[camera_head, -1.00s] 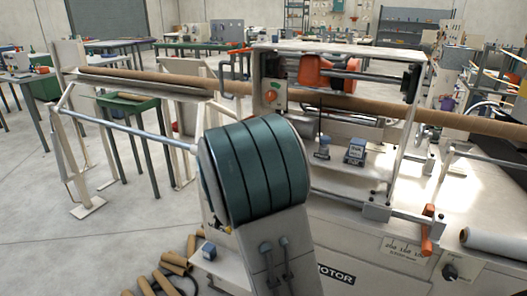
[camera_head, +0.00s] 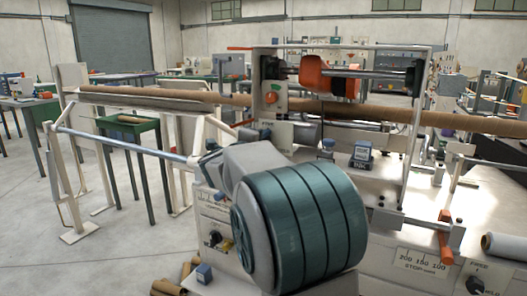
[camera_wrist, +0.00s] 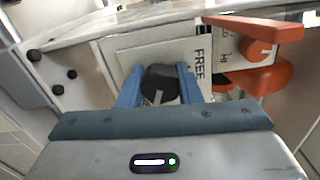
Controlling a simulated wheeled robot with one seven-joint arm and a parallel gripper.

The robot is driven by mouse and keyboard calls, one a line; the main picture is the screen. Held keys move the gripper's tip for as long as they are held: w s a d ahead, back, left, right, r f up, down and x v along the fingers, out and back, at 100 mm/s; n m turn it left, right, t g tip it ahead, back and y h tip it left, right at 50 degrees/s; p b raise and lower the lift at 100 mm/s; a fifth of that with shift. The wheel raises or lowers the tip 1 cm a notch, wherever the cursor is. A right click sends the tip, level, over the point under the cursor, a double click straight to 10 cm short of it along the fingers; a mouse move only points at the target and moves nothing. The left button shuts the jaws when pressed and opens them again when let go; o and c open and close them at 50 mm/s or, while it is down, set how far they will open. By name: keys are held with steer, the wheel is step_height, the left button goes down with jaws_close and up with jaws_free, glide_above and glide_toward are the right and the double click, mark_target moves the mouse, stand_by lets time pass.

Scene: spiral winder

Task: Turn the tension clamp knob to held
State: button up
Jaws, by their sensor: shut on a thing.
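In the wrist view, a black knob (camera_wrist: 160,84) sits between the two blue fingers of my gripper (camera_wrist: 159,86). The fingers touch it from both sides, so the gripper is shut on it. A short white mark shows on the knob's face. A label (camera_wrist: 201,62) reading FREE stands sideways just right of the knob. I see no HELD label in this view. In the head view I cannot make out my fingers or the gripped knob clearly.
In the wrist view, an orange lever (camera_wrist: 262,31) and an orange part below it lie close to the right finger. In the head view, a long brown tube (camera_head: 180,95) crosses the machine. An orange stop handle (camera_head: 445,236) stands at the right. Open floor lies left.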

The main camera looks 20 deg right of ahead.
steer(key=shift+m+b, duration=0.4)
steer(key=shift+m, duration=0.2)
steer(key=o, duration=1)
steer(key=p+v, duration=0.1)
steer(key=v, duration=1.3)
steer(key=shift+w, duration=0.1)
